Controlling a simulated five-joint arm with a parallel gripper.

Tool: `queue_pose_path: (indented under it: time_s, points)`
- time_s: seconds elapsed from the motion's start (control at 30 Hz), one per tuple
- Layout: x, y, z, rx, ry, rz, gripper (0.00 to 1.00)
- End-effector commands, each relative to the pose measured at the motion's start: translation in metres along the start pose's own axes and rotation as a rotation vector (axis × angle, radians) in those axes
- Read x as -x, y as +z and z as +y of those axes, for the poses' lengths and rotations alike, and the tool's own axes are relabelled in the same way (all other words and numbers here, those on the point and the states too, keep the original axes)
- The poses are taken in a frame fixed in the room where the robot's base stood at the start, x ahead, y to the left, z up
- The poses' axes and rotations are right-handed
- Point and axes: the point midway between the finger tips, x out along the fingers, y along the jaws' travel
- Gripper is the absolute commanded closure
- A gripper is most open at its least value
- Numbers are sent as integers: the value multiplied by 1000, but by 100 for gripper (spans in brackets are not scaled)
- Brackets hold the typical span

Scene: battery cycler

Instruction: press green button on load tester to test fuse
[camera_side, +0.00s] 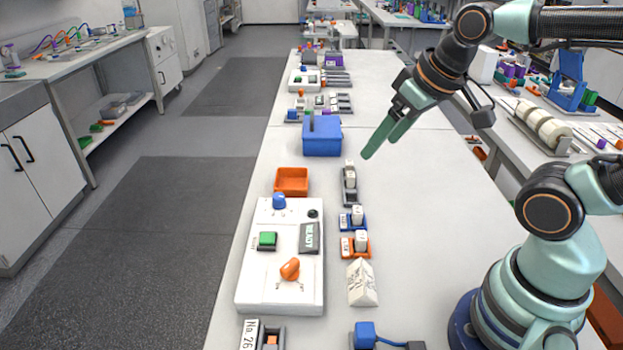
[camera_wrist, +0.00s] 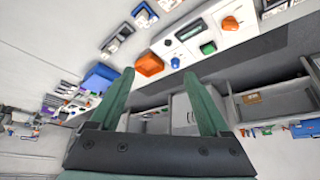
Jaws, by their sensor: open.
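The load tester (camera_side: 256,285) is a white box on the table, left of centre in the side view. Its green button (camera_side: 267,240) sits on the left of its top face, beside a dark display (camera_side: 309,238) reading READY. It also has a blue knob (camera_side: 279,201) and an orange knob (camera_side: 290,269). In the wrist view the green button (camera_wrist: 208,48) shows beyond the fingertips. My gripper (camera_side: 378,144) has green fingers and is open and empty. It hangs above the table, up and right of the tester, apart from it. I cannot make out which part is the fuse.
An orange bin (camera_side: 291,181) and a blue box (camera_side: 322,136) stand behind the tester. Small holders (camera_side: 354,244) with white parts and a white wedge (camera_side: 361,282) line its right side.

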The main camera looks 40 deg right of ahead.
Motion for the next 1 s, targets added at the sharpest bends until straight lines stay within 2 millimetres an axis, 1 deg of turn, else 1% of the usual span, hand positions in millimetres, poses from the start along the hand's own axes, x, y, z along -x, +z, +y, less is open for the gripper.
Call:
queue_pose_path:
  time_s: [0.07,0.1,0.17,0.2,0.27,0.3,1.0]
  points:
    - [0,0,0,0,0,0,20]
    - [0,0,0,0,0,0,35]
    - [0,0,0,0,0,0,58]
    - [0,0,0,0,0,0,74]
    - [0,0,0,0,0,0,96]
    - [0,0,0,0,0,0,100]
    - [0,0,0,0,0,0,100]
